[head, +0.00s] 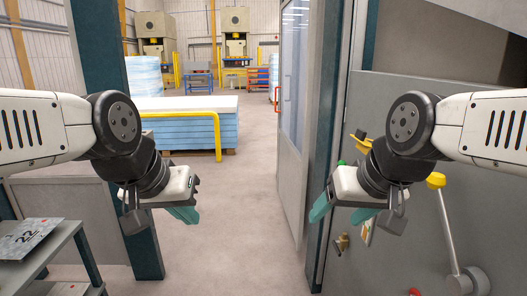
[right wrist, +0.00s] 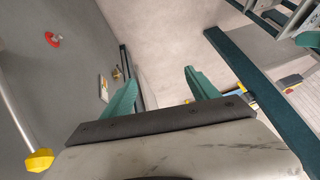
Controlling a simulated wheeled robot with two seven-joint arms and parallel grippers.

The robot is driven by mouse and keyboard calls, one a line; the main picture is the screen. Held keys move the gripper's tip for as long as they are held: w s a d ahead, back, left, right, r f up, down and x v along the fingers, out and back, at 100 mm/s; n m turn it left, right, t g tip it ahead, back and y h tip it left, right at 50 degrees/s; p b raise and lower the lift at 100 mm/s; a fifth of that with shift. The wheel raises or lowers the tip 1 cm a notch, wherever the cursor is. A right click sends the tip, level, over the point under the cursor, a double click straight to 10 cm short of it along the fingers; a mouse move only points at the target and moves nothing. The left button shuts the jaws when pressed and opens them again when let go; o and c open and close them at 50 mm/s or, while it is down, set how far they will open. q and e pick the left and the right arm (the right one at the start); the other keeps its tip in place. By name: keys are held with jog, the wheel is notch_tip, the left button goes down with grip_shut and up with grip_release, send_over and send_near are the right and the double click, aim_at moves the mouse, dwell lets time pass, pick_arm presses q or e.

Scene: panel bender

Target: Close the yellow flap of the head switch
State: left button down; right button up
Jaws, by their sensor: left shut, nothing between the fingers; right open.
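A yellow piece (head: 358,144) with a dark part above it stands out from the grey machine panel, just above my right wrist in the head view. It looks like the yellow flap of the head switch, sticking out, but my right arm hides its lower part. My right gripper (head: 340,212) is open and empty, below and left of the flap, in front of the panel's left edge. Its two teal fingers also show apart in the right wrist view (right wrist: 160,92). My left gripper (head: 185,214) is shut and empty, over the floor at the left, far from the panel.
A lever with a yellow knob (head: 436,181) sticks out of the panel right of my right gripper. A brass fitting (head: 342,243) and a red button (right wrist: 52,39) are on the panel. A rack with a metal sheet (head: 30,240) stands at the left. The floor between is clear.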

jog(key=shift+c, duration=0.4)
jog(key=c, duration=0.7)
jog(key=w+r, duration=0.1)
jog(key=w+d+r, duration=0.1)
jog(key=r, duration=0.1)
jog(key=shift+w+r, duration=0.15)
grip_shut()
jog(key=w+d+r+g+h, duration=0.1)
jog(key=w+d+r+g, duration=0.1)
jog(key=w+d+r, duration=0.7)
jog(key=w+d+r+g, duration=0.1)
jog(key=w+d+r, duration=0.5)
jog(key=w+r, duration=0.6)
send_over(365, 141)
jog(key=f, duration=1.1)
jog(key=shift+s+a+f, duration=0.15)
jog(key=shift+s+f, duration=0.05)
jog(key=shift+s, duration=0.05)
